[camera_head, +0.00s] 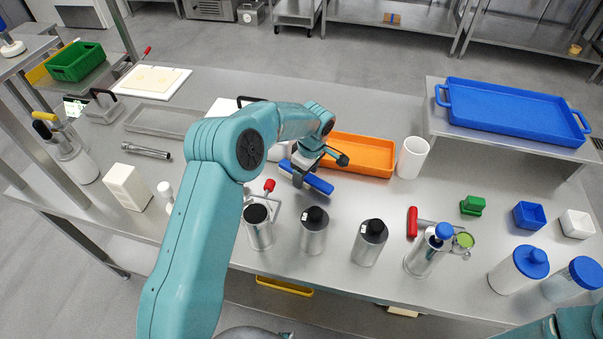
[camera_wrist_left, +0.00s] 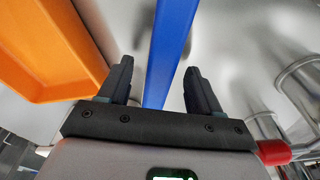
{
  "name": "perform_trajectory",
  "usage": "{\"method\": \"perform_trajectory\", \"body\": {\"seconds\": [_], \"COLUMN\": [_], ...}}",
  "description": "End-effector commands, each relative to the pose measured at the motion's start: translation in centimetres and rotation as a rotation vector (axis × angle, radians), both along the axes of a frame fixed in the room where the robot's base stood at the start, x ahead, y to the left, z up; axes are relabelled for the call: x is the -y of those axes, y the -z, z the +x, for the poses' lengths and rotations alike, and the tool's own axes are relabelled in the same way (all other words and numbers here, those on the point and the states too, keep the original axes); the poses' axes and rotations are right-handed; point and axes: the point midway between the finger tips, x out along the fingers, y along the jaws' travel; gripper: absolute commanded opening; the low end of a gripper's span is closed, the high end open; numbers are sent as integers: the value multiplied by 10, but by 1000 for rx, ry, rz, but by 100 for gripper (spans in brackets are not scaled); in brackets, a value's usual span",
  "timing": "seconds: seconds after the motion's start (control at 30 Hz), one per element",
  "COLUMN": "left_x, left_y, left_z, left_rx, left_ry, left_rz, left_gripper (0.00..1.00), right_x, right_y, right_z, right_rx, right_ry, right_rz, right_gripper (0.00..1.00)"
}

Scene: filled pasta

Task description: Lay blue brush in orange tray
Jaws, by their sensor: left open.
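The blue brush (camera_head: 318,184) lies on the steel table, just in front of and left of the orange tray; part of it is hidden by my gripper. My left gripper (camera_head: 308,168) is over the brush, pointing down. In the left wrist view its jaws (camera_wrist_left: 157,75) are open, with the long blue brush (camera_wrist_left: 170,48) between the two fingers and a gap visible beside it. The orange tray (camera_head: 362,142) is behind and right of the gripper, partly covered by it. The tray also fills the left side of the wrist view (camera_wrist_left: 45,60). My right gripper is not in view.
Several grey bottles (camera_head: 314,231) stand along the table's front edge. A red-handled tool (camera_head: 269,186) is close to the gripper's near side. A white cup (camera_head: 412,158) stands right of the tray. A blue tray (camera_head: 515,108) sits on a raised shelf at right.

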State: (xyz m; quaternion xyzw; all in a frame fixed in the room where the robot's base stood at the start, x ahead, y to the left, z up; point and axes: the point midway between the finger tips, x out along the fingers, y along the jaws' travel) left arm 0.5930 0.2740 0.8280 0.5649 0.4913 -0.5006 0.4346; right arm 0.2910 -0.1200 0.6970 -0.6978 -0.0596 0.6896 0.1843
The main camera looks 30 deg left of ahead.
Motion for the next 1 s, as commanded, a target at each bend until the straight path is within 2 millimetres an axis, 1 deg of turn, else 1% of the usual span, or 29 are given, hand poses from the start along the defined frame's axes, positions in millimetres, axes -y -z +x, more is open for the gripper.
{"method": "perform_trajectory", "body": {"seconds": [0.03, 0.1, 0.3, 0.37, 0.4, 0.47, 0.5, 0.53, 0.57, 0.83, 0.93, 1.0], "left_x": [-1, -1, -1, -1, -1, -1, -1, -1, -1, -1, -1, -1], "left_y": [5, 8, 9, 9, 9, 9, 9, 9, 8, 6, -1, -10], "left_z": [0, 1, 1, 1, 1, 1, 1, 1, 1, 1, 1, 2], "left_rx": [-2, 0, 1, 1, 1, 1, 1, 1, 1, 1, 2, 4], "left_ry": [-1, -1, -1, -1, -1, -1, -1, -1, -1, -1, -1, -2], "left_rz": [-1, 0, 0, 0, 0, 0, 0, 0, 0, 0, 1, 0], "left_gripper": [64, 64, 64, 44, 31, 12, 5, 5, 0, 0, 0, 0], "right_x": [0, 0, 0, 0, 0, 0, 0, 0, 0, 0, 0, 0], "right_y": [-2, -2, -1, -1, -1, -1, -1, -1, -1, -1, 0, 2], "right_z": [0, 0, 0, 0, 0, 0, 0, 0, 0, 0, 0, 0], "right_rx": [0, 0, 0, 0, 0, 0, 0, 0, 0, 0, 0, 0], "right_ry": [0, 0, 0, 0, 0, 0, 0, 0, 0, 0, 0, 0], "right_rz": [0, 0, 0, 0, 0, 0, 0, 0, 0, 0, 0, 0], "right_gripper": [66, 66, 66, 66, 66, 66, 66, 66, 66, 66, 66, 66]}}
